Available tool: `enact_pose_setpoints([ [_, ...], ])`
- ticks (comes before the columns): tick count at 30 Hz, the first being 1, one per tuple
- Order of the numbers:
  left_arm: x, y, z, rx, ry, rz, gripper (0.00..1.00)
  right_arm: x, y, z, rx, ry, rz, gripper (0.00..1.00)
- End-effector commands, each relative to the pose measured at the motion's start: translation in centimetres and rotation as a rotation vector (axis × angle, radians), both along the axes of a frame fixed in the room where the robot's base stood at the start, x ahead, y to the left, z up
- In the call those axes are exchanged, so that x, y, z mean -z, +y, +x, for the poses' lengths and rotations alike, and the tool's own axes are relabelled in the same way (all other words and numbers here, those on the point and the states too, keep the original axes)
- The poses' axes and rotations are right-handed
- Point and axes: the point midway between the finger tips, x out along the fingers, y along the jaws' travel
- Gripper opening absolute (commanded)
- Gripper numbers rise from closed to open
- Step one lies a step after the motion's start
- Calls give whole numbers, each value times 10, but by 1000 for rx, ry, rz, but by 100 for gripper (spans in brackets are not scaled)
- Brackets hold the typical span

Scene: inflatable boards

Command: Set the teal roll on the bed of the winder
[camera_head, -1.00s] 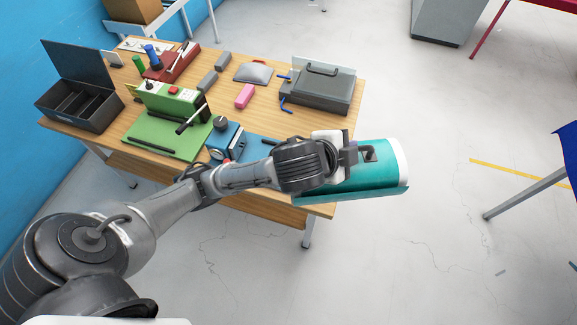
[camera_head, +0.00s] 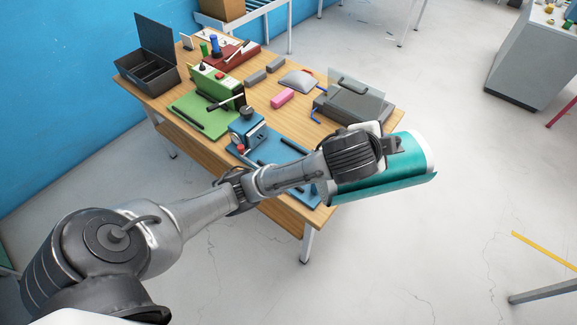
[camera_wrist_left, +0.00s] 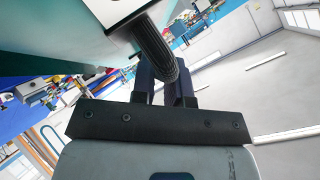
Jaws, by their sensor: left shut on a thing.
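The teal roll (camera_head: 385,178), with a pale end edge, is held level beyond the table's right front corner. My left gripper (camera_head: 388,146) is shut on it; in the left wrist view the fingers (camera_wrist_left: 163,88) close on a dark ribbed grip (camera_wrist_left: 155,52) beside a white plate and the teal surface (camera_wrist_left: 55,35). Machines stand on the table: a green one (camera_head: 215,88) with a flat bed and black lever, a blue one (camera_head: 247,130) with a flat blue bed (camera_head: 281,151), and a red one (camera_head: 238,62). I cannot tell which is the winder. My arm hides part of the blue bed.
The wooden table (camera_head: 210,140) also holds an open black case (camera_head: 152,75), grey blocks (camera_head: 255,77), a pink block (camera_head: 282,98), a grey pouch (camera_head: 299,82) and a dark grey lidded machine (camera_head: 352,104). Clear floor lies right of the table. A blue wall (camera_head: 60,90) runs at left.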

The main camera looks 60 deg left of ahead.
Motion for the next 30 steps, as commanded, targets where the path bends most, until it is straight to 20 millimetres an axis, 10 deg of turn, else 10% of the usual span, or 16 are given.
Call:
enact_pose_setpoints([
  [14, -5, 162, 45, -687, 5, -5, 0, 67, 3, -1, 4, 2, 8, 43],
  [30, 60, 330, 5, -1582, 17, -10, 0, 155, -1, 0, -4, 1, -5, 43],
])
